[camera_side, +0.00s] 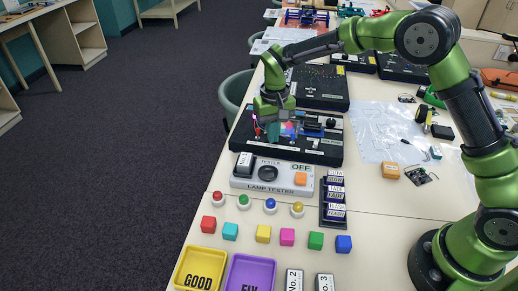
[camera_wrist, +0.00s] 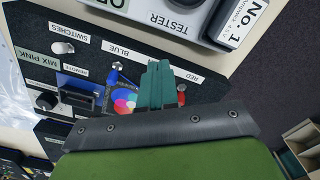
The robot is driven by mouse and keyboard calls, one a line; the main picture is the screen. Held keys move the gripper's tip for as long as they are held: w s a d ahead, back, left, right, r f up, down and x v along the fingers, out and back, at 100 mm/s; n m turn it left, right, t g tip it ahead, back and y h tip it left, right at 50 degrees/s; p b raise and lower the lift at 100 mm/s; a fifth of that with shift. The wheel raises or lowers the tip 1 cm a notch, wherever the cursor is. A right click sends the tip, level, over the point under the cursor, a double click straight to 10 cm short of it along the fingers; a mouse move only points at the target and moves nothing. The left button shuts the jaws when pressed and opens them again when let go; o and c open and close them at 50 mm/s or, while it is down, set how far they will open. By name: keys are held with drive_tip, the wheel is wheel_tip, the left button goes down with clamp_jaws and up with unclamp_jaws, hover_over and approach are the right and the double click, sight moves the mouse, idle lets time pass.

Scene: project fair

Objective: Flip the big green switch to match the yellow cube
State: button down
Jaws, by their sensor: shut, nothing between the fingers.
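The black switch panel (camera_side: 315,154) lies on the table with my gripper (camera_side: 273,133) low over its left part. In the wrist view, my gripper (camera_wrist: 158,88) has its teal fingers together and empty, between a blue switch (camera_wrist: 113,72) by the BLUE label and a red switch (camera_wrist: 181,92) by the RED label. No green switch shows; the fingers hide the panel between those two. A coloured mixing disc (camera_wrist: 125,101) is beside the fingers. Whether the fingers touch the panel, I cannot tell. The yellow cube (camera_side: 263,233) sits in the row of cubes at the front.
The lamp tester (camera_side: 262,187) stands just in front of the panel, with a grey No. 1 box (camera_side: 244,164) on it. Several other coloured cubes, lamps, a yellow GOOD tray (camera_side: 181,268) and a purple tray (camera_side: 235,272) are farther forward. Another black panel (camera_side: 318,103) is behind.

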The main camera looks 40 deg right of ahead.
drive_tip(key=shift+w+d+f, duration=0.15)
drive_tip(key=shift+w+d, duration=0.05)
drive_tip(key=shift+d, duration=0.05)
drive_tip(key=shift+w+d+f, duration=0.1)
drive_tip(key=shift+w+d, duration=0.05)
drive_tip(key=shift+d, duration=0.1)
drive_tip(key=shift+f, duration=0.1)
idle(0.4)
wheel_tip(320, 180, up, 8)
drive_tip(key=shift+a+f, duration=0.2)
drive_tip(key=shift+f, duration=0.05)
idle(0.5)
